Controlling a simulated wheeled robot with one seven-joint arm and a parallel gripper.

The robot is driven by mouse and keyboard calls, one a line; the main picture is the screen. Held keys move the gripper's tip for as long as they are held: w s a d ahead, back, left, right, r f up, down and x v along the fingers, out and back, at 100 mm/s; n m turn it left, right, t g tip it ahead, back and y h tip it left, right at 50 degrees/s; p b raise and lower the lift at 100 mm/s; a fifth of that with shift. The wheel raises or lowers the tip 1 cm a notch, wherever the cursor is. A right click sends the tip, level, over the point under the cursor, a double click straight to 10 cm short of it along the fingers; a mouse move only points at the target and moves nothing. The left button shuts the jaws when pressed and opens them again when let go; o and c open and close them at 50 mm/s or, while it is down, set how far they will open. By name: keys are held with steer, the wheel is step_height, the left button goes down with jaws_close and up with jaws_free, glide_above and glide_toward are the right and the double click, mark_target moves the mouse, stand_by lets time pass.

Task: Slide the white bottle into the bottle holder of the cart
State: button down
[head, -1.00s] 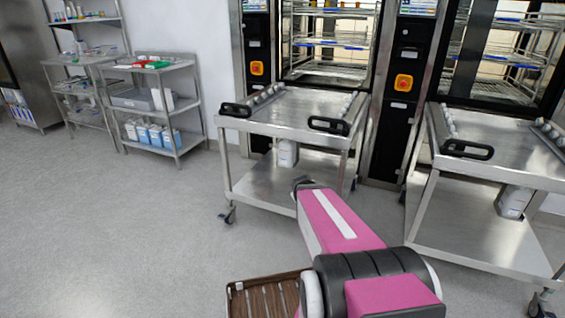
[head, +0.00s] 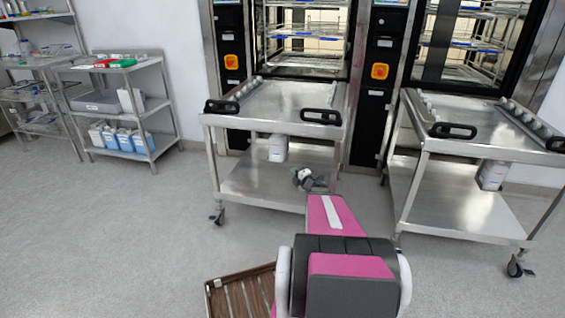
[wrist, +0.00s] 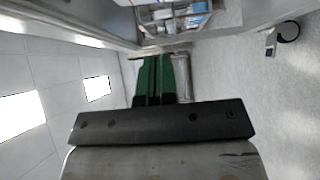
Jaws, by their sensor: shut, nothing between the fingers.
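A white bottle (head: 277,148) stands upright just under the top of the left cart (head: 262,105), near its back. It appears to be in a holder under the cart top, but I cannot tell how fully it is seated. My gripper (head: 308,178) is low between the cart top and the lower shelf, to the right of the bottle and apart from it. In the wrist view its green fingers (wrist: 160,78) are together with nothing between them. I cannot make out the bottle in the wrist view.
Washers stand behind both carts. A shelf rack (head: 125,110) with blue-filled bottles is at the left. A brown slatted tray (head: 240,292) is in front. Floor at left is clear.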

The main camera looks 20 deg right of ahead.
glide_toward(284, 154)
steer(key=w+a, duration=0.3)
steer(key=a, duration=0.3)
steer(key=shift+w+d, duration=1.05)
steer(key=shift+w, duration=0.1)
steer(key=shift+w, duration=0.1)
steer(key=shift+w+d, duration=0.45)
steer(key=shift+w, duration=0.15)
steer(key=shift+w+d, duration=0.4)
steer(key=shift+w, duration=0.25)
steer(key=shift+s+a, duration=0.1)
steer(key=shift+s, duration=0.05)
